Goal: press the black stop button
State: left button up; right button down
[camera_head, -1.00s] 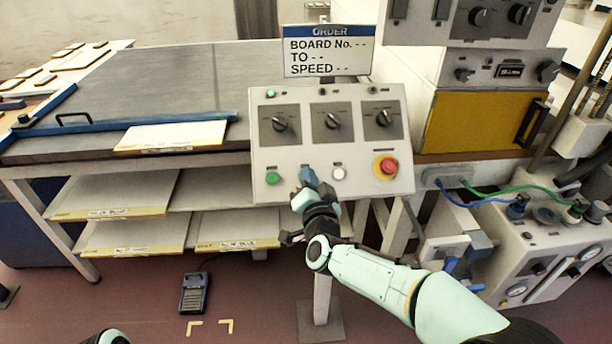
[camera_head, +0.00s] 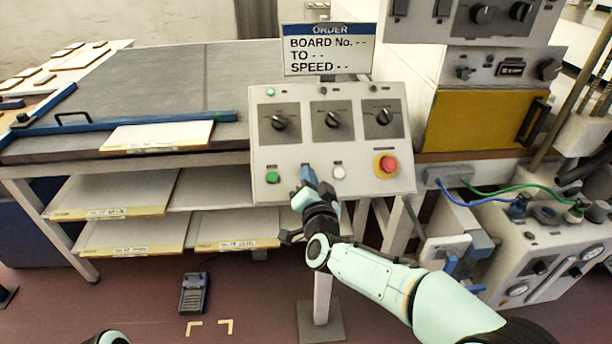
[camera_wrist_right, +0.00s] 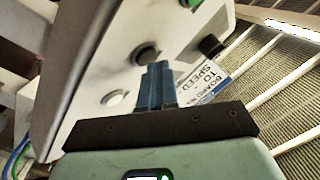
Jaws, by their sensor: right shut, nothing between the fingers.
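The black stop button (camera_wrist_right: 145,53) sits on the sloping control panel (camera_head: 262,135), in line between a green button (camera_head: 272,177) and a white button (camera_head: 339,172). In the head view my right gripper (camera_head: 309,176) hides it. My right gripper is shut and empty, its blue fingers pointing at the panel. In the right wrist view the fingertips (camera_wrist_right: 157,66) are right beside the black button and overlap its edge. I cannot tell whether they touch it. My left gripper is not in view.
A red emergency button (camera_head: 388,164) is at the panel's lower right. Three dials (camera_head: 333,119) are in the row above. An order sign (camera_head: 327,50) stands behind the panel. A bench with boards (camera_head: 157,136) is to the left, a machine with hoses (camera_head: 545,250) to the right.

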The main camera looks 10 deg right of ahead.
jog(key=shift+w+f, duration=0.25)
dwell(0.9)
jog(key=shift+s+r, duration=0.55)
jog(key=shift+s, duration=0.05)
jog(key=s+r+p, duration=0.2)
jog(key=s+r, duration=0.1)
jog(key=shift+s+r+p, duration=0.25)
jog(key=shift+p, duration=0.05)
dwell(0.3)
dwell(0.6)
